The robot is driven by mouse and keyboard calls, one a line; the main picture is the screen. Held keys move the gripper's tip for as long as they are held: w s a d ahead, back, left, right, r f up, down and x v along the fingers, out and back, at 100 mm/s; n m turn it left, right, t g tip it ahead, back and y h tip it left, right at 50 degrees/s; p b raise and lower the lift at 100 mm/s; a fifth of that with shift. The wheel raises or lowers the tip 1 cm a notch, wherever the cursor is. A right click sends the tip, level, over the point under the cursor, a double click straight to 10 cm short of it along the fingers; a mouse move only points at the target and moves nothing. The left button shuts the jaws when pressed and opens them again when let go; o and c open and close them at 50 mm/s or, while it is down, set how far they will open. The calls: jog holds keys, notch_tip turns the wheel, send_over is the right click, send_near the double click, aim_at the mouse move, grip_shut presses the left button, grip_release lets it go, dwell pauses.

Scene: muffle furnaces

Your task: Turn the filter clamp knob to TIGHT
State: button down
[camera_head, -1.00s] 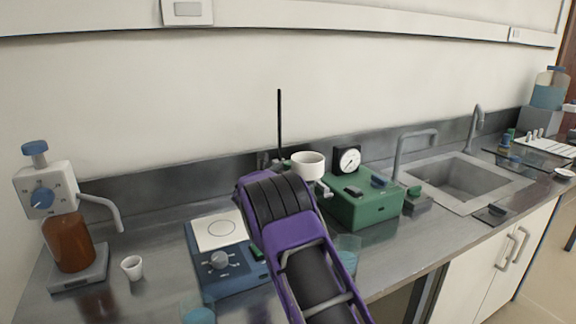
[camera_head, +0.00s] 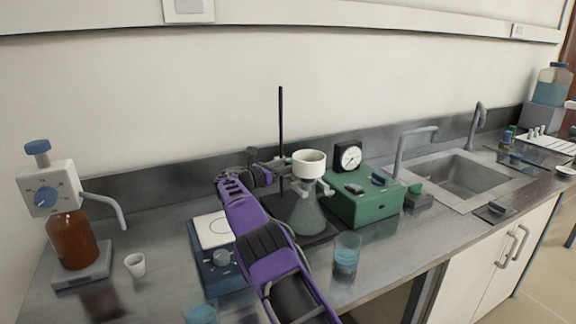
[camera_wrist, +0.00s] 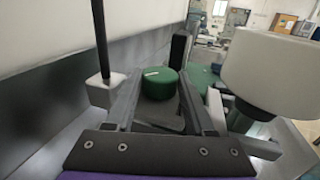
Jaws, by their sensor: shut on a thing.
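In the wrist view a round green knob (camera_wrist: 160,84) with a short white mark sits between the two fingers of my gripper (camera_wrist: 158,95), and they are shut on it. No wording beside it is readable. The dark upright stand rod (camera_wrist: 99,40) and its pale block are to the left. The white funnel (camera_wrist: 268,70) is close on the right. In the head view my gripper (camera_head: 262,174) is at the stand rod (camera_head: 281,130), left of the white funnel (camera_head: 309,164). The knob is not distinguishable there.
A conical flask (camera_head: 306,214) stands under the funnel. A green pump box with a gauge (camera_head: 362,202) is to its right. A beaker of blue liquid (camera_head: 346,256) is in front. A blue stirrer plate (camera_head: 218,270) is left of my arm. The sink (camera_head: 465,177) is farther right.

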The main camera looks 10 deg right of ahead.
jog(key=shift+r, duration=0.15)
jog(key=c, duration=0.5)
grip_release()
jog(key=shift+c, duration=0.2)
jog(key=shift+a, duration=0.1)
jog(key=v, duration=1.7)
jog(key=shift+a, duration=0.15)
